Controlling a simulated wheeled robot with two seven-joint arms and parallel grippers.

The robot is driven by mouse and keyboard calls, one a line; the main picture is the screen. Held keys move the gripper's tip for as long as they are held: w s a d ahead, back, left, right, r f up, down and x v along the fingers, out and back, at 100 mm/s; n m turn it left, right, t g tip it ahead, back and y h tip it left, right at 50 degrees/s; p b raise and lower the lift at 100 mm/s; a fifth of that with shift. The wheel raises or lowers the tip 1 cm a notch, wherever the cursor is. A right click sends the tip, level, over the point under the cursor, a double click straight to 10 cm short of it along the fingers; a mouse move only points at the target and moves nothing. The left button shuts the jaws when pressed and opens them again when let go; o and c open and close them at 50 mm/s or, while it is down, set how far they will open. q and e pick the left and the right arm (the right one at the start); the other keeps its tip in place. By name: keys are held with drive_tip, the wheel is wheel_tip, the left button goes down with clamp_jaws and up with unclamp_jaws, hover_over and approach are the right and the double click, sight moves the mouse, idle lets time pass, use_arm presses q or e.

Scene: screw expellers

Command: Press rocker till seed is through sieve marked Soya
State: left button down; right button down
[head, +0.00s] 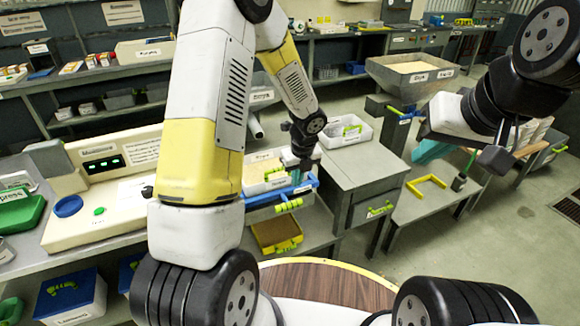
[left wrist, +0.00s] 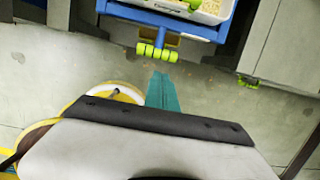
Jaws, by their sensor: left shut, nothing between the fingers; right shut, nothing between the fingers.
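A white sieve tray (head: 258,188) with pale seed sits in a blue rocker frame (head: 312,183) on the bench; its small label is hard to read. The frame has a lime-green ribbed handle (head: 288,205) in front. The left wrist view shows the handle (left wrist: 157,52), the blue frame (left wrist: 165,20) and part of the tray (left wrist: 212,8). My left gripper (head: 297,177) is shut and empty, over the tray and frame in the head view. Its teal fingertips (left wrist: 160,76) appear just below the handle, apart from it. My right gripper (head: 430,151), with teal fingers, is shut and empty at the right, near the hopper.
A seed hopper (head: 395,78) stands right of centre. A white bin (head: 345,132) sits on a grey cabinet. A yellow tray (head: 275,237) lies under the rocker. The moisture meter (head: 105,190) is at left. A round wooden top (head: 330,285) is in front.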

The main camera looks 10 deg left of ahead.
sight(292, 202)
use_arm(q)
drive_tip(key=shift+w+a+r, duration=0.1)
drive_tip(key=shift+w+r, duration=0.15)
drive_tip(key=shift+r, duration=0.35)
drive_tip(key=shift+w+a+r, duration=0.1)
drive_tip(key=shift+w+r, duration=0.15)
drive_tip(key=shift+r, duration=0.35)
drive_tip(key=x, duration=1.4)
drive_tip(key=shift+s+d, duration=0.1)
drive_tip(key=shift+d, duration=0.05)
